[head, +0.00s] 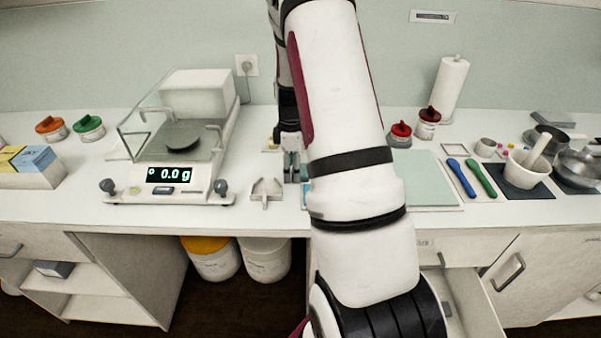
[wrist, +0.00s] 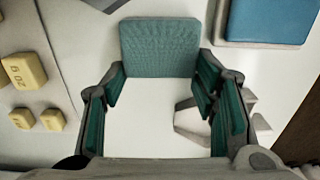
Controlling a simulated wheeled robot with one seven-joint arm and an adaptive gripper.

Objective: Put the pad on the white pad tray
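A teal textured square pad (wrist: 160,47) lies just beyond my fingertips in the wrist view. My gripper (wrist: 160,75) has its two teal-lined fingers wide apart, one at each side of the pad's near corners. I see no clear grip on it. In the head view my gripper (head: 293,167) is low over the counter, partly hidden by my arm. A small white angular piece with raised arms (head: 268,190) stands left of it. It also shows under the right finger in the wrist view (wrist: 190,122). I cannot tell which white piece is the pad tray.
Yellow weights (wrist: 24,70) lie left in the wrist view, and a blue slab (wrist: 265,22) lies top right. A pale green mat (head: 425,180) lies right of my arm. The counter's front edge is close.

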